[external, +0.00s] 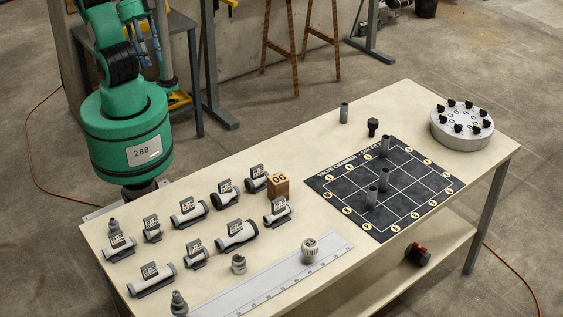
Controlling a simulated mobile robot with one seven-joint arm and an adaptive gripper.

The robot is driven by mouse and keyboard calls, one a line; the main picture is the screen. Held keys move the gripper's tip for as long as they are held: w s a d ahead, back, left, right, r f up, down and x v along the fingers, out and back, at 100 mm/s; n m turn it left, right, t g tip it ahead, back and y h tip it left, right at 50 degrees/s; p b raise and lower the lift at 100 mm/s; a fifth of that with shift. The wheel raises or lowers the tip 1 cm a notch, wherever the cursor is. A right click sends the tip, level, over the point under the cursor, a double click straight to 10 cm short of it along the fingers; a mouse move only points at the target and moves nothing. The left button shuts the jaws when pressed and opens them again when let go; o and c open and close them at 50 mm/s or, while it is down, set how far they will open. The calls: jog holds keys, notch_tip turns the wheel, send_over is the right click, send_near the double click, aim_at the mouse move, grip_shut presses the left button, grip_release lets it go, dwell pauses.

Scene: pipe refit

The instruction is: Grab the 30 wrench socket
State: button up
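I cannot make out which piece is the 30 wrench socket. Several grey cylindrical pieces lie in dark cradles with small tags on the left half of the table, among them a long one (237,236), one at the front left (151,279) and a short one (152,230). The tags are too small to read. Plain grey upright cylinders also stand on the right half, one behind the black mat (344,112) and several on it, such as one near its middle (383,180). My green arm rises at the left edge of the table; my gripper is out of the picture.
A black gridded mat (335,181) and a round grey disc with black knobs (462,142) occupy the right.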

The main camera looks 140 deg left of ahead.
jog(key=o, duration=0.5)
jog(key=shift+w, duration=0.1)
jog(key=w+f+g, duration=0.1)
jog(key=w+f, duration=0.3)
jog(key=w, duration=0.9)
jog(key=w+f+g, duration=0.1)
jog(key=w+f, duration=0.3)
jog(key=w, duration=0.9)
jog(key=w+f, duration=0.5)
jog(key=f, duration=0.3)
jog(key=w+f+g, duration=0.1)
jog(key=w+f, duration=0.5)
jog(key=f, duration=0.2)
jog(key=w+d+f+g, duration=0.1)
jog(key=w+f, duration=0.5)
jog(key=f, duration=0.3)
jog(key=shift+w+b, duration=0.15)
jog(key=shift+b, duration=0.15)
jog(key=shift+f, duration=0.15)
